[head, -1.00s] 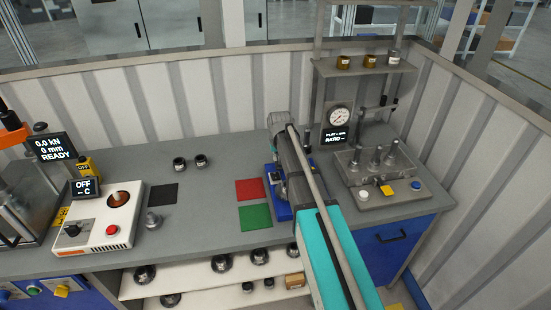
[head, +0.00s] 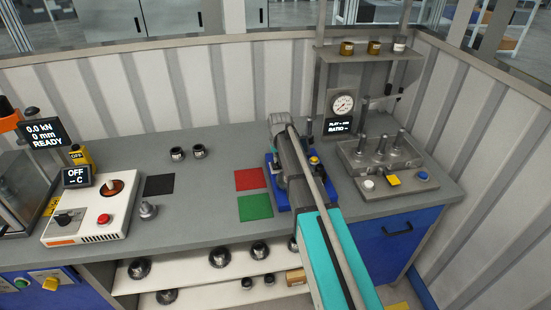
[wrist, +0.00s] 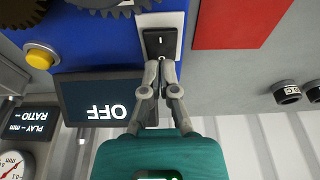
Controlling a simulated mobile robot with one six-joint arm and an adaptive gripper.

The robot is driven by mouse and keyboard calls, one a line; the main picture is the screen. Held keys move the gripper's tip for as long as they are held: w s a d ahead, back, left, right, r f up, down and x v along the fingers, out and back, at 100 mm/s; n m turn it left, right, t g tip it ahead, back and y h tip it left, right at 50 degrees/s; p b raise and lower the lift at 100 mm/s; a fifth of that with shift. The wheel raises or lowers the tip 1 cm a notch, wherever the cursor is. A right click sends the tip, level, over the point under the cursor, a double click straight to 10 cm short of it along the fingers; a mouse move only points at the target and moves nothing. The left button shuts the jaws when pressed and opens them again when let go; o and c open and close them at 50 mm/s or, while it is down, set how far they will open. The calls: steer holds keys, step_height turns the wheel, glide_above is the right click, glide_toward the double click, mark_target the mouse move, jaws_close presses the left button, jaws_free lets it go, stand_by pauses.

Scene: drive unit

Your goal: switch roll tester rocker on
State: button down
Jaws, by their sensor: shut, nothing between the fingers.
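The roll tester's blue base (head: 277,203) shows in the head view beside the red and green pads, largely covered by my arm. In the wrist view its blue panel (wrist: 92,38) carries a black rocker (wrist: 161,42) in a white surround, with a white line mark. A dark display (wrist: 97,97) beside it reads OFF, upside down. My gripper (wrist: 160,64) is shut and empty, with its fingertips at the rocker's lower end in that view. They hide part of the rocker, and I cannot tell whether they touch it. In the head view my gripper is hidden.
A yellow button (wrist: 39,57) and dark gears (wrist: 105,5) are near the rocker. A red pad (head: 249,179) and a green pad (head: 255,207) lie left of the tester. A grey gear-play fixture (head: 368,165) with a dial gauge (head: 343,104) stands to the right.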

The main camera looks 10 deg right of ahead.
mark_target(276, 165)
steer(key=shift+s+f+b, duration=0.2)
steer(key=shift+f+b, duration=0.9)
steer(key=shift+f, duration=0.3)
steer(key=shift+d, duration=0.1)
